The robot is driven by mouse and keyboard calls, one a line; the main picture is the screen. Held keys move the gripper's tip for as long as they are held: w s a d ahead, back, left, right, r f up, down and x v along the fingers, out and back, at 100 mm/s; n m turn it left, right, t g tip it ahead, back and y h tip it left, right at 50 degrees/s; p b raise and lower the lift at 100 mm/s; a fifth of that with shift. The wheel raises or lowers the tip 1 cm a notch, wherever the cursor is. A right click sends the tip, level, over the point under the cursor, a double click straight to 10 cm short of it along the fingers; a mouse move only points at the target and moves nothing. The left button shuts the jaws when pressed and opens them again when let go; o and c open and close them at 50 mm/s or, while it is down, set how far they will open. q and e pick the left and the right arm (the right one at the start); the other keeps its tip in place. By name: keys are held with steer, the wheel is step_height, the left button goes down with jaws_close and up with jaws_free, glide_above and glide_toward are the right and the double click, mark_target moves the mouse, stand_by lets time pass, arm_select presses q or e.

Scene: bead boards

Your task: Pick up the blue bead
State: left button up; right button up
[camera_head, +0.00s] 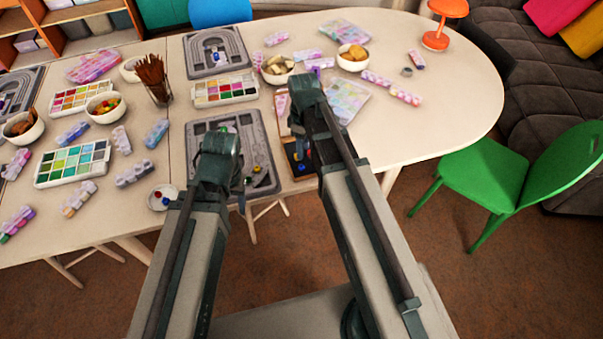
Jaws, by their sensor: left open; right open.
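A small blue bead (301,168) lies on a dark tray (307,173) at the table's front edge. My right gripper (300,148) is open just above it, pointing down, and partly hides the tray. Another small blue spot (248,180) shows on the grey bead board (266,181), right beside my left gripper (240,192). That gripper is open over the board's front part. A white dish (154,204) to the left holds small beads, one of them red and one that looks blue. The beads are too small to tell whether either gripper touches one.
Another grey bead board (240,60) lies further back. A glass of brown sticks (155,85), bowls (103,116) and palette boxes (73,163) crowd the left.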

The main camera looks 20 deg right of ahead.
mark_target(301, 164)
steer(key=shift+w+a+f+b, duration=0.1)
steer(key=shift+w+f+b, duration=0.05)
steer(key=shift+f+b, duration=1.9)
steer(key=shift+w+a+f+b, duration=0.1)
steer(key=shift+f+b, duration=1.6)
steer(key=shift+f, duration=0.5)
steer(key=shift+r, duration=0.1)
jaws_close()
